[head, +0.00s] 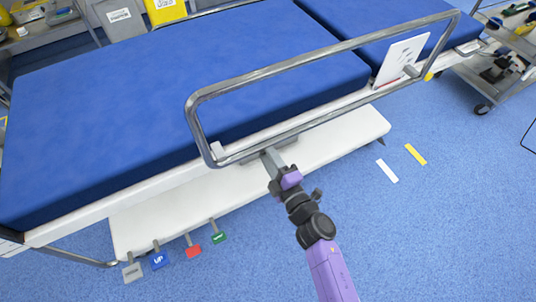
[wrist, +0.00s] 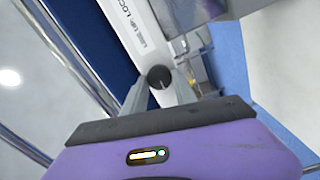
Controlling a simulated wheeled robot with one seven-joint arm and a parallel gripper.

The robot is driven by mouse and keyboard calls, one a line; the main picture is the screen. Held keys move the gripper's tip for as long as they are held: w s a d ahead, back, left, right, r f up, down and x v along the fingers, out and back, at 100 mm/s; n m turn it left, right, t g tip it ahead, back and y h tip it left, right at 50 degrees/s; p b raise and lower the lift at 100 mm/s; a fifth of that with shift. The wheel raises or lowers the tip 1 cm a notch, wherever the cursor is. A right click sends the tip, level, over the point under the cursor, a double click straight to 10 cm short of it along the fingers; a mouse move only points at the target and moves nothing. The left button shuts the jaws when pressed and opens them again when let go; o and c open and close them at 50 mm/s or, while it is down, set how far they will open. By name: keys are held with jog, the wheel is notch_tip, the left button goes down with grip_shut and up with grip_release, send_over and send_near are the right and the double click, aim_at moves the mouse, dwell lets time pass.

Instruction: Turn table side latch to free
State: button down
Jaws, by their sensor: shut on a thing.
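My gripper (head: 272,158) reaches the table's side at the lower left part of the metal side rail (head: 290,66). In the wrist view my gripper (wrist: 160,88) has its two grey fingers on either side of a dark round knob, the side latch (wrist: 159,76), and is shut on it. The latch sits on a white strip with printed lettering (wrist: 150,35) that seems to include "LOCK". How far the latch is turned cannot be told. In the head view my gripper hides the latch.
The blue-padded operating table (head: 130,95) fills the upper left, with a white lower base (head: 340,145). A white panel (head: 402,58) hangs at the rail's right end. Coloured pedals (head: 193,250) lie at lower left. A cart (head: 500,65) stands at right; the floor in front is mostly clear.

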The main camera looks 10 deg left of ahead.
dwell(0.5)
jog(key=c, duration=1)
grip_release()
jog(key=p+v, duration=0.1)
jog(key=v, duration=0.6)
jog(key=shift+s+d, duration=0.25)
jog(key=shift+s, duration=0.1)
